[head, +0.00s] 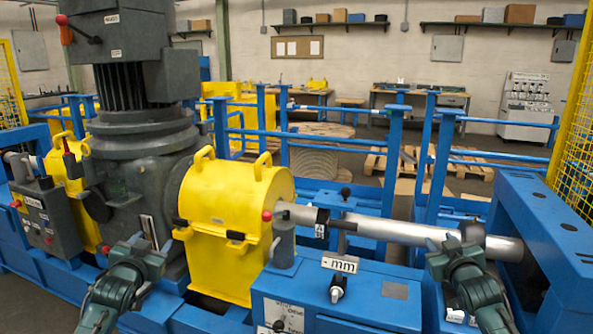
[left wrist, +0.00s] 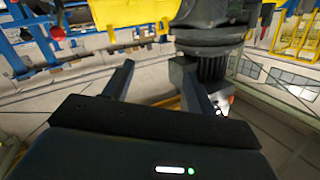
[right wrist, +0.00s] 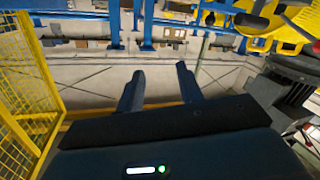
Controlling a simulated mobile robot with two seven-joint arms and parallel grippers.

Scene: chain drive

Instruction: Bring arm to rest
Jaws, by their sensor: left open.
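My left gripper (head: 138,243) is at the lower left of the head view, in front of the grey gearbox housing (head: 130,185). In the left wrist view its two fingers (left wrist: 156,66) stand apart with nothing between them. My right gripper (head: 470,234) is at the lower right of the head view, overlapping the silver shaft (head: 385,229) in the picture. In the right wrist view its fingers (right wrist: 160,70) are spread and empty. Both arms rise from the bottom edge of the head view. Part of the shaft is hidden behind the right gripper.
A yellow guard (head: 225,225) with handles covers the shaft's left end. A blue box with a knob and "mm" label (head: 340,264) stands between the arms. A grey control box (head: 45,215) is at left. A blue frame beam (head: 550,235) and yellow mesh fence (head: 575,130) bound the right.

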